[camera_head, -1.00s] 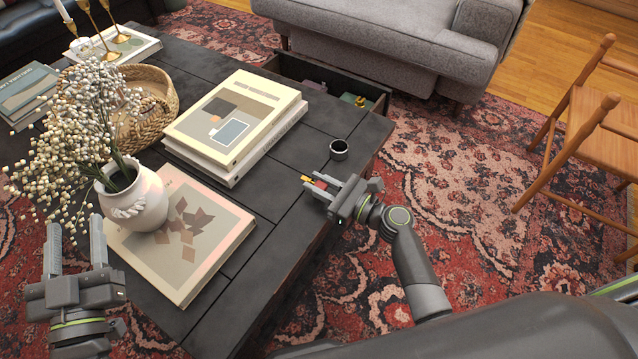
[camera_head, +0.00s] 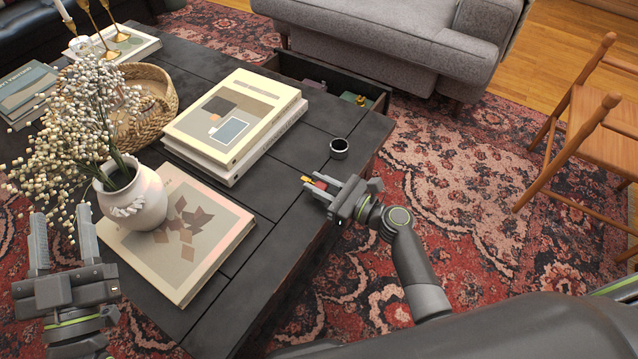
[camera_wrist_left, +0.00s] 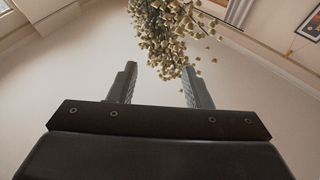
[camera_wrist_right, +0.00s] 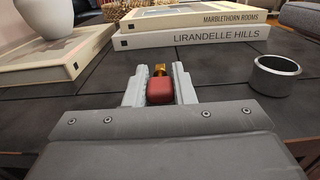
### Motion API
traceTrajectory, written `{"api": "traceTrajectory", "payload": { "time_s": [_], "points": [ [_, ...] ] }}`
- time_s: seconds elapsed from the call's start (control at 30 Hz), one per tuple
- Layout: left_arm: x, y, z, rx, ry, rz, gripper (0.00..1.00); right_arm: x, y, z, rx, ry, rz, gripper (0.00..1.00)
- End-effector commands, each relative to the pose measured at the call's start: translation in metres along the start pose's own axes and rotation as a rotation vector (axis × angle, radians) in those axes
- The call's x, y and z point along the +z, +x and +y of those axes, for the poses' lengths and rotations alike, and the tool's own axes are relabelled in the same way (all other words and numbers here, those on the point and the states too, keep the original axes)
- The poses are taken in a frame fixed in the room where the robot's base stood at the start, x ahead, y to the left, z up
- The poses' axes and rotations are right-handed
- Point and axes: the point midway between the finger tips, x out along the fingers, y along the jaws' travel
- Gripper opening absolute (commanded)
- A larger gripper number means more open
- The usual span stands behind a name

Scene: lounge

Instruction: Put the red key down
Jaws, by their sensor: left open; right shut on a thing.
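The red key (camera_wrist_right: 160,91) has a red head and a brass-coloured end; in the head view it is a small red and yellow piece (camera_head: 317,183). My right gripper (camera_head: 340,188) is shut on its red head, the brass end pointing away from the jaws. It is low over the right edge of the dark coffee table (camera_head: 290,215); I cannot tell whether the key touches the tabletop. My left gripper (camera_head: 58,232) is open and empty beside the table's left front, with its jaws pointing up near the flowers.
A small dark metal cup (camera_head: 339,149) stands just beyond the right gripper. Stacked books (camera_head: 235,125), a white vase (camera_head: 137,205) of flowers on a flat book (camera_head: 185,275), and a woven basket (camera_head: 160,125) fill the table's left side. An open drawer (camera_head: 365,90) juts out at the back.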

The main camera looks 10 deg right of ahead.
Motion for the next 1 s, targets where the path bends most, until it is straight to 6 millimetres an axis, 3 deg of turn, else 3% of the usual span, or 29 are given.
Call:
{"api": "traceTrajectory", "payload": {
  "time_s": [0.97,1.0],
  "points": [
    [-0.025,-0.002,0.002,0.007,0.029,0.146,0.45,-0.006,0.0,0.0,0.0,0.0,0.0,0.0],
    [-0.025,-0.002,0.002,0.007,0.028,0.147,0.45,-0.006,0.0,0.0,0.0,0.0,0.0,0.24]
  ]
}}
